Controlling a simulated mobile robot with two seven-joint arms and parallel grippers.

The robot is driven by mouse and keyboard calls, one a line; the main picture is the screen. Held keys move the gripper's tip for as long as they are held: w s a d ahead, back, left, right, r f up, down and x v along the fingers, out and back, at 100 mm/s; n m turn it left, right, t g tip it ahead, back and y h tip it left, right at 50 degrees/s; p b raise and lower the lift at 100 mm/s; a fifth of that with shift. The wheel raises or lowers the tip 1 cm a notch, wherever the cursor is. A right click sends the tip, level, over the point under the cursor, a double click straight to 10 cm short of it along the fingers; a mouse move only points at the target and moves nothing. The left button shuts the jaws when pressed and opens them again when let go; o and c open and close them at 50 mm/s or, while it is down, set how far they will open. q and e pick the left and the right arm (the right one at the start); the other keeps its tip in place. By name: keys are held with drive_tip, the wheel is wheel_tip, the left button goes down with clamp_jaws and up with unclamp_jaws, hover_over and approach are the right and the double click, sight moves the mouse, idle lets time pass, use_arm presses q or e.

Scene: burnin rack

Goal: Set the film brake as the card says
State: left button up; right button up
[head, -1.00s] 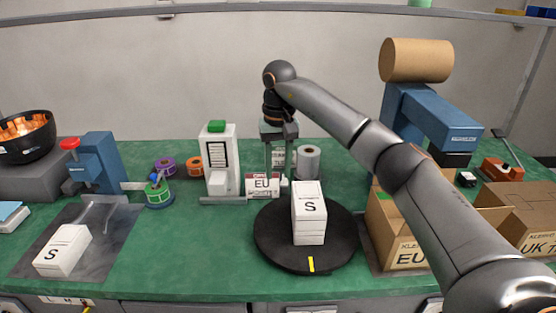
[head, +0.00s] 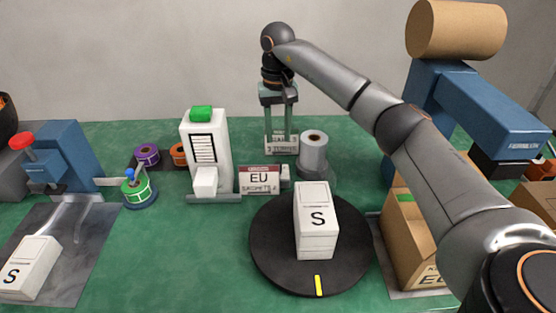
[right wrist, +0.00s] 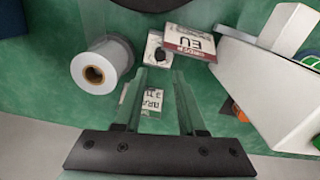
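A film roll (head: 313,153), grey-white, stands upright at the back of the green bench; it also shows in the right wrist view (right wrist: 96,70). A card marked EU (head: 259,180) stands left of it. A small white block with a dark knob (right wrist: 158,48) sits between roll and EU card in the right wrist view. A second small card (head: 281,144) with partly readable print, possibly a "3", is behind my right gripper's fingers. My right gripper (head: 281,148) points down left of the roll, fingers apart, with nothing clearly gripped. My left gripper is out of view.
A white dispenser (head: 207,150) with a green top stands left of the EU card.

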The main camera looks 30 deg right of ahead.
sight(278, 163)
wheel_tip(278, 163, down, 10)
drive_tip(key=shift+r, duration=0.1)
idle(0.4)
clamp_jaws()
drive_tip(key=shift+d, duration=0.1)
